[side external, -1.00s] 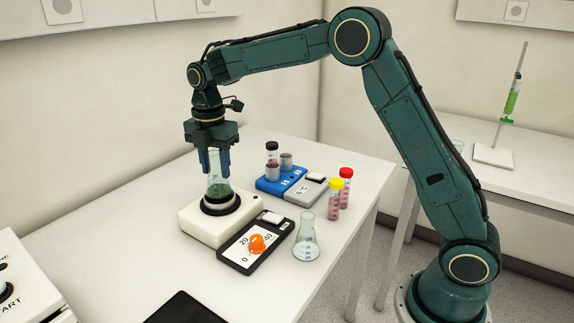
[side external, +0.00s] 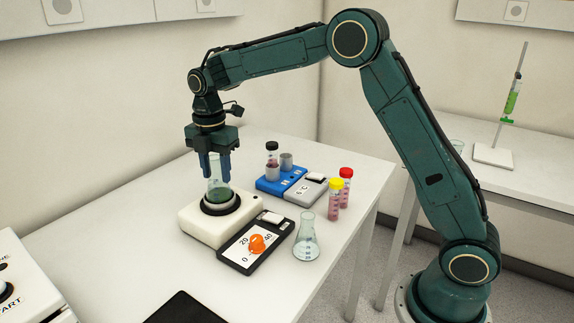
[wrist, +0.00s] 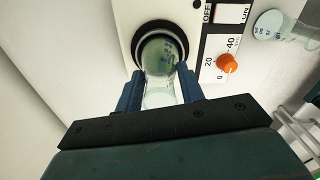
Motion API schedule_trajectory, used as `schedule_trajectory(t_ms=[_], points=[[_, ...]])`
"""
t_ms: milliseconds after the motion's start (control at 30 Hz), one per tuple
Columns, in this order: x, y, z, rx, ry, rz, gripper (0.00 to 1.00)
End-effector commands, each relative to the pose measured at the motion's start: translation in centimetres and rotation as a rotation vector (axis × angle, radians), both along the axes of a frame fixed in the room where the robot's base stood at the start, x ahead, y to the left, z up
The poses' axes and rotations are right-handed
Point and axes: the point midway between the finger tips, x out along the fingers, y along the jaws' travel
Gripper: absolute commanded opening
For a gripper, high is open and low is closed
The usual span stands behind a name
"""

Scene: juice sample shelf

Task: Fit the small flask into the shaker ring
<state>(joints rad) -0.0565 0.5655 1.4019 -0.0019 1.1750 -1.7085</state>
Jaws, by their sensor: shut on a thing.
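The small flask (side external: 216,188) holds green liquid and stands about upright at the black shaker ring (side external: 220,204) on the white shaker (side external: 190,224). Its base looks to be within the ring; whether it is fully seated I cannot tell. My gripper (side external: 219,168) points down from above and is shut on the flask's neck. In the wrist view the blue fingers (wrist: 163,90) hold the neck from both sides. The flask's green body (wrist: 160,56) lies inside the dark ring (wrist: 138,38), which the fingers and flask partly hide.
A black control panel with an orange knob (side external: 257,243) adjoins the shaker. An empty flask (side external: 306,240) stands to its right. Behind are a blue block (side external: 270,186) with a black-capped vial, and yellow-capped (side external: 335,200) and red-capped (side external: 345,185) vials.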

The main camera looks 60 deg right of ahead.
Motion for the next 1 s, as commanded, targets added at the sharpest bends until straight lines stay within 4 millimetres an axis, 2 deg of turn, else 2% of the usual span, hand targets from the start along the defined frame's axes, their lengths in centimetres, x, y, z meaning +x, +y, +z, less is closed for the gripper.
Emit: schedule_trajectory(t_ms=[1000], points=[[0.00, 0.00, -0.73, 0.000, -0.001, 0.000, 0.13]])
